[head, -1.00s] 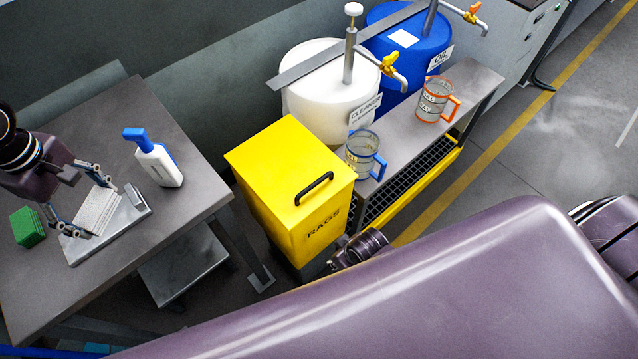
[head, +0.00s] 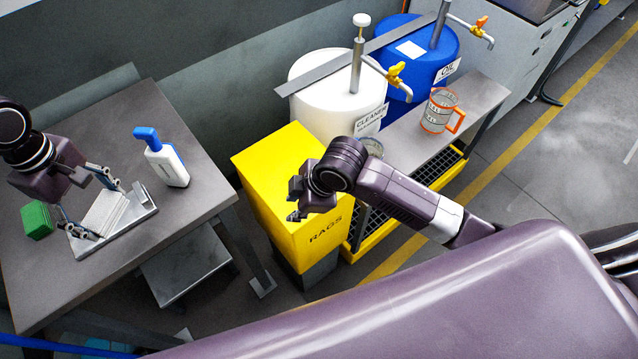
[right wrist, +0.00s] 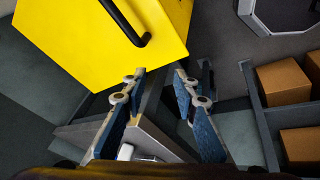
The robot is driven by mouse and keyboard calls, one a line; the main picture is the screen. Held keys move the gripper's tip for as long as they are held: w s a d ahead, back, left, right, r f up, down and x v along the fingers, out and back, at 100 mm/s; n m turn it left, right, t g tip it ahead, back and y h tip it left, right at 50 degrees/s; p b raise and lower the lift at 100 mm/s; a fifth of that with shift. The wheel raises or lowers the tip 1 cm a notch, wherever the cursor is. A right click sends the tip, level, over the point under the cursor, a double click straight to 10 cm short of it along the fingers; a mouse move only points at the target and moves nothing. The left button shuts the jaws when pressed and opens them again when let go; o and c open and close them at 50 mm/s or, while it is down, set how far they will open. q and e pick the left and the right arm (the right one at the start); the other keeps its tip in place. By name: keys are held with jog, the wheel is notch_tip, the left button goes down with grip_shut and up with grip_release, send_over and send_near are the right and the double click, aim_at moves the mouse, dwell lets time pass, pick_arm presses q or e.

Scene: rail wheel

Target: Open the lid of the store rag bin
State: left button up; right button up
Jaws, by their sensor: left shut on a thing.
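The yellow rag bin (head: 318,243), marked RAGS, stands between the table and the drum stand. Its lid (head: 268,160) lies flat and shut. The lid's black handle (right wrist: 125,22) shows in the right wrist view; in the head view my right arm hides it. My right gripper (head: 297,205) is over the front of the lid. In the right wrist view its fingers (right wrist: 160,75) are apart with nothing between them, and the handle is beyond the tips. My left gripper (head: 97,207) is shut on a pale ribbed stack (head: 104,214) at the table's metal tray.
The table (head: 130,115) on the left holds a white bottle with a blue cap (head: 165,163) and a green block (head: 37,220). A white drum (head: 325,95), a blue drum (head: 420,65) and an orange-rimmed jug (head: 440,110) stand behind and right of the bin.

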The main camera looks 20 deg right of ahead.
pick_arm(q)
jog(key=shift+w+a+f+n, duration=0.1)
jog(key=shift+a+n, duration=0.3)
jog(key=shift+a, duration=0.1)
jog(key=shift+w+a+f+n+p, duration=0.2)
jog(key=shift+a+n+p, duration=0.1)
jog(key=shift+a, duration=0.15)
pick_arm(e)
jog(key=w+d+r+n+g+h, duration=0.1)
jog(key=w+d+r+n+h, duration=0.2)
jog(key=d+r+n, duration=0.5)
pick_arm(q)
jog(key=shift+a+r+p, duration=0.1)
jog(key=shift+r+p, duration=0.85)
pick_arm(e)
jog(key=shift+m, duration=0.5)
jog(key=x, duration=1.2)
jog(key=shift+d, duration=0.2)
grip_shut()
